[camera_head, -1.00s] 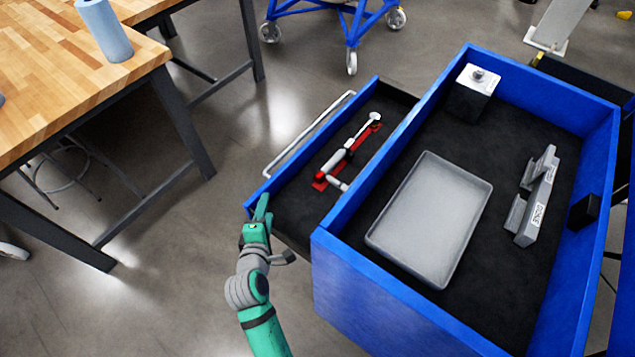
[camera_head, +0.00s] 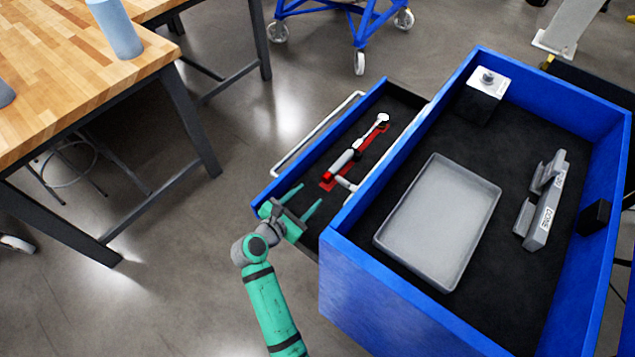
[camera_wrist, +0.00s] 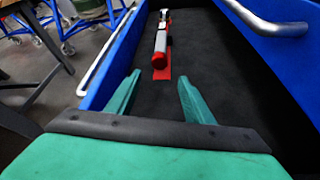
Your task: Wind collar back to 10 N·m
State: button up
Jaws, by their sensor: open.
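A torque wrench (camera_head: 352,156) with a red and grey handle and a light metal head lies in the open drawer (camera_head: 287,185) of the blue cabinet. A flat red piece (camera_head: 329,183) is under or beside it. In the wrist view the wrench (camera_wrist: 161,40) lies ahead, its handle end nearest me, above the red piece (camera_wrist: 162,73). My green gripper (camera_head: 308,200) is open and empty at the drawer's near end, with the fingers (camera_wrist: 155,98) pointing along the drawer toward the wrench. They are apart from it. The collar and any scale are too small to read.
The blue cabinet top holds a grey tray (camera_head: 437,222), a grey labelled bracket (camera_head: 541,208) and a white-topped box (camera_head: 486,84). The drawer has a metal handle rail (camera_head: 318,134). A wooden workbench (camera_head: 62,58) stands left, with open floor between.

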aim_at(325, 181)
jog(key=x, duration=1)
jog(key=shift+w, duration=0.15)
jog(key=shift+c, duration=0.2)
jog(key=c, duration=1)
